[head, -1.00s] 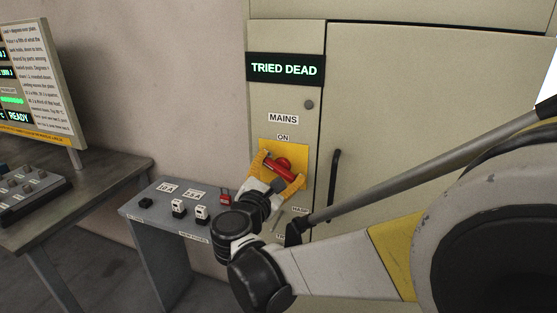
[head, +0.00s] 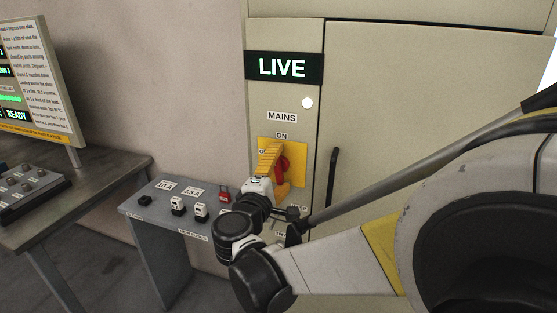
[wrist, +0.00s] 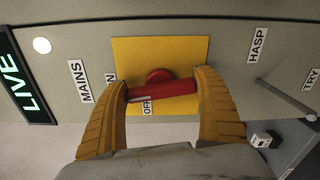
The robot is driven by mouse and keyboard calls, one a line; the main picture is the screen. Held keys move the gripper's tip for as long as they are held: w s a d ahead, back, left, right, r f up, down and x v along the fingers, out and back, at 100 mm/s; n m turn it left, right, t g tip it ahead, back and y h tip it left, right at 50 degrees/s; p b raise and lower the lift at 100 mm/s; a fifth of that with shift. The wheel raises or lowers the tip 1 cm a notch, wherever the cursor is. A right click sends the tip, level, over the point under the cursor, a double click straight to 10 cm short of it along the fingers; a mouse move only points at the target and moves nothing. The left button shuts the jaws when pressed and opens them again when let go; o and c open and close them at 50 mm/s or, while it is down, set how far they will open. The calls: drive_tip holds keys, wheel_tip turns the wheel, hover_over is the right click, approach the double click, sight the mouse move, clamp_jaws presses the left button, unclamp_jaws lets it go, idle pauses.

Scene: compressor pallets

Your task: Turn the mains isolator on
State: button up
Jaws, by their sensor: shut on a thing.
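The mains isolator's red handle (head: 283,166) sits on a yellow plate (head: 299,153) on the cabinet, below the MAINS and ON labels. My gripper (head: 273,165) is at the handle, its yellow fingers on either side of it. In the wrist view the fingers are shut on the two ends of the red handle (wrist: 162,91), in front of the yellow plate (wrist: 190,49). In the head view the handle now stands close to upright, partly hidden by a finger. The display (head: 282,67) above reads LIVE, and the round lamp (head: 307,103) under it is lit white.
A small grey bench (head: 150,208) left of the cabinet holds fuses and a red padlock (head: 224,193). The cabinet's door handle (head: 333,176) is right of the isolator. A HASP label (wrist: 257,45) and a rod (wrist: 285,98) are beside the plate.

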drive_tip(key=shift+f+m, duration=0.15)
drive_tip(key=shift+m, duration=0.75)
drive_tip(key=shift+s, duration=0.1)
drive_tip(key=o, duration=1.1)
drive_tip(key=v, duration=1.2)
